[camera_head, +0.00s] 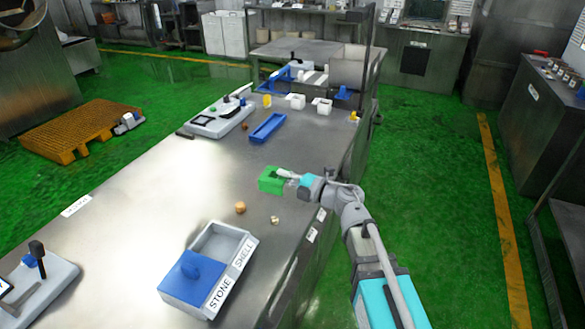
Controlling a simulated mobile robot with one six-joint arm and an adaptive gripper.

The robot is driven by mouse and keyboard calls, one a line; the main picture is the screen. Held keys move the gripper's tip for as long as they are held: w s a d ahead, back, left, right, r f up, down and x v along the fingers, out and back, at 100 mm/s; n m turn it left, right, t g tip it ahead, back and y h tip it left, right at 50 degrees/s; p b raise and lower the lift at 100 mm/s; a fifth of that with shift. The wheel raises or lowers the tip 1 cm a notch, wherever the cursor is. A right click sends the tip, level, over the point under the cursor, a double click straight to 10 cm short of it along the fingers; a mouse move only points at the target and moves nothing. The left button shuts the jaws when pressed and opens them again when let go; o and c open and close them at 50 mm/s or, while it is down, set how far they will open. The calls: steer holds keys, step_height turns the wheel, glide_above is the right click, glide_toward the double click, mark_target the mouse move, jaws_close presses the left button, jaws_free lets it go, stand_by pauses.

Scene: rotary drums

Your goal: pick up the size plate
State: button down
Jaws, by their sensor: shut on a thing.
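A green box-like piece (268,184) is at the right edge of the steel table (135,215). My gripper (284,175) comes in from the right and is shut at the top of this green piece. The fingertips are small here, and the exact grip is hard to make out. I cannot tell whether the green piece is the size plate or whether it touches the table. No marking that reads "size" is legible.
A grey bin (238,246) marked STONE and SHELL, with a blue lid, stands in front. A blue tray (267,128), a weighing device (220,117) and white blocks (322,106) are further back. The table's middle left is clear.

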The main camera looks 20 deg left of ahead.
steer(key=shift+s+d+r+p, duration=0.15)
steer(key=shift+s+r, duration=0.1)
steer(key=shift+s, duration=0.35)
steer(key=shift+s+d+r+p, duration=0.15)
steer(key=shift+s+r, duration=0.1)
steer(key=shift+s, duration=0.3)
steer(key=shift+a, duration=0.1)
